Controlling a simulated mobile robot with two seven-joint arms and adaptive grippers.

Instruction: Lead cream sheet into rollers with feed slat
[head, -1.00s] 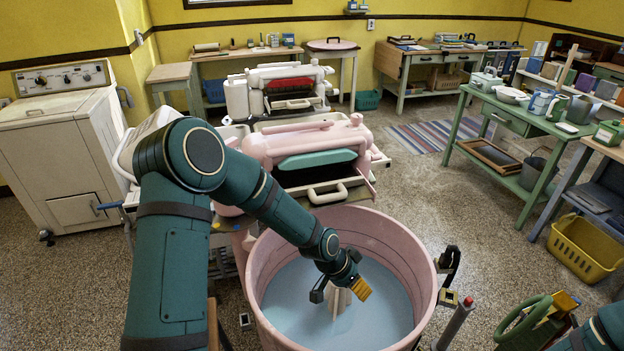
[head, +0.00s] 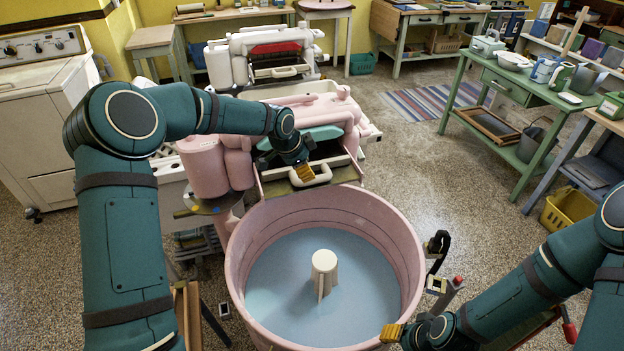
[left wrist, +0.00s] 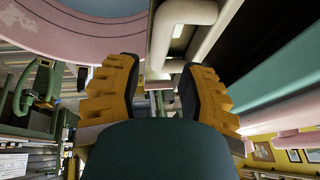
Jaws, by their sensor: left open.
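The pink wringer (head: 330,108) stands behind the pink tub, with a teal bar (head: 318,133) along its front; I cannot tell whether this bar is a roller. A cream looped handle (head: 318,178) sits at the front edge of a dark tray below it. My left gripper (head: 292,168) is at the wringer's front, beside this handle. In the left wrist view its yellow-padded fingers (left wrist: 160,82) are spread, with the cream handle (left wrist: 186,14) just beyond them. My right gripper (head: 398,334) is by the tub's front right rim; its fingers are unclear. I cannot make out a cream sheet or feed slat.
The pink tub (head: 238,268) holds bluish water around a pale central post (head: 324,266). A white washer (head: 45,110) stands left and a second wringer (head: 262,58) behind. A green table (head: 505,85) is at the right. The floor between is mostly clear.

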